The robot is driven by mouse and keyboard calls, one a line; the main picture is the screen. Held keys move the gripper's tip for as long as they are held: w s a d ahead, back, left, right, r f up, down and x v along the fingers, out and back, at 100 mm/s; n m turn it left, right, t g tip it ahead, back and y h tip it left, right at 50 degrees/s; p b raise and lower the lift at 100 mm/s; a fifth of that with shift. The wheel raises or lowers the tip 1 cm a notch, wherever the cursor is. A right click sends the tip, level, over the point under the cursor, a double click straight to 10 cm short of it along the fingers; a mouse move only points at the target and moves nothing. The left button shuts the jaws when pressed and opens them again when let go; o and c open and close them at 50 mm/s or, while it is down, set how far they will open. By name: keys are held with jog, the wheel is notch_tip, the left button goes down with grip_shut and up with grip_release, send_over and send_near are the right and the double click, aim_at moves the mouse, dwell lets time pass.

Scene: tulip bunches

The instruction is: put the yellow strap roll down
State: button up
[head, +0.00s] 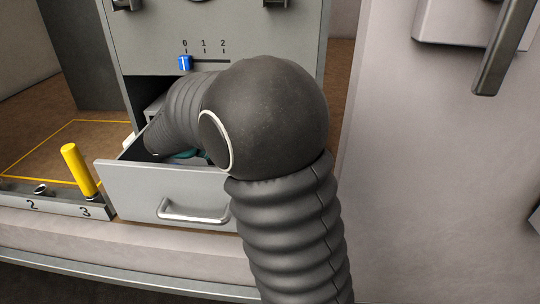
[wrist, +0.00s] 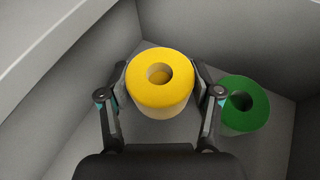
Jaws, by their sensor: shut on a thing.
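The yellow strap roll (wrist: 145,92) shows in the wrist view, its round end and centre hole facing the camera. My gripper (wrist: 161,88) is shut on it, one finger on each side. The roll is inside the open grey drawer (wrist: 60,110). I cannot tell whether its lower end touches the drawer floor. In the head view my arm reaches into the drawer (head: 140,185), and it hides the roll and most of the gripper.
A green roll (wrist: 256,104) stands in the drawer, just right of my gripper's right finger. In the head view a yellow stick (head: 77,168) stands by the mark 3 on a numbered strip. A blue slider (head: 184,63) is at 0 on the cabinet front.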

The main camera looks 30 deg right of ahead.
jog(key=x, duration=0.3)
jog(key=shift+s+d+f, duration=0.1)
jog(key=shift+d+f, duration=0.05)
jog(key=shift+f, duration=0.4)
jog(key=shift+d+f, duration=0.1)
jog(key=shift+d, duration=0.05)
jog(key=shift+f, duration=0.15)
jog(key=o, duration=1)
jog(key=p+v, duration=0.2)
jog(key=v, duration=0.4)
jog(key=shift+p, duration=0.3)
jog(key=shift+v, duration=0.8)
